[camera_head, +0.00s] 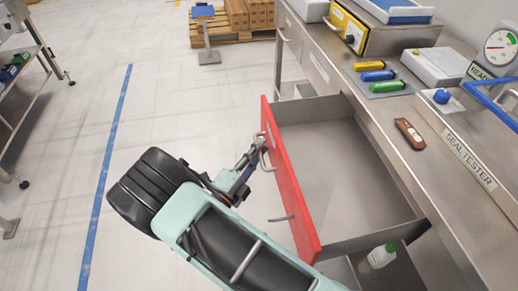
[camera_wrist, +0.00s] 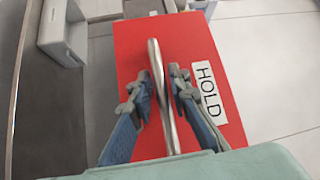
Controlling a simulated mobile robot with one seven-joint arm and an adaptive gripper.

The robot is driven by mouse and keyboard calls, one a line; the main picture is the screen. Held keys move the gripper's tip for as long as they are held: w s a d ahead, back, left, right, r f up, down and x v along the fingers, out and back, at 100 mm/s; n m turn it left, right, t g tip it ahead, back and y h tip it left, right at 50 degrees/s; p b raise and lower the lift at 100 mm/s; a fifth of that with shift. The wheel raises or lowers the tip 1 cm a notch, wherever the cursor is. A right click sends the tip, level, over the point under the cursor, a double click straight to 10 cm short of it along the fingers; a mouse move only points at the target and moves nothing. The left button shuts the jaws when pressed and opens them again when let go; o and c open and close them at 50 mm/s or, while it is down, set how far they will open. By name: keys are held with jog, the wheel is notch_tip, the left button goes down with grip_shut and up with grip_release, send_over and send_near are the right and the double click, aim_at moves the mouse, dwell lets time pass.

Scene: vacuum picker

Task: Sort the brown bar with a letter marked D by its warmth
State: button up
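A brown bar (camera_head: 409,133) with a small pale mark lies on the steel bench, left of the seal tester label; its letter is too small to read. A drawer (camera_head: 345,175) under the bench stands pulled out, and its inside looks empty. Its red front (camera_head: 290,190) carries a HOLD label in the wrist view (camera_wrist: 209,92) and a metal bar handle (camera_wrist: 159,85). My gripper (camera_wrist: 160,82) has its fingers on either side of this handle, with small gaps showing. In the head view my gripper (camera_head: 256,156) is at the handle, outside the drawer.
A pressure gauge (camera_head: 500,46) and a blue-knobbed box (camera_head: 442,97) stand nearby. A white bottle (camera_head: 381,256) with a green cap stands below the drawer's near side.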

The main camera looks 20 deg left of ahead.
jog(key=v, duration=1.2)
dwell(0.4)
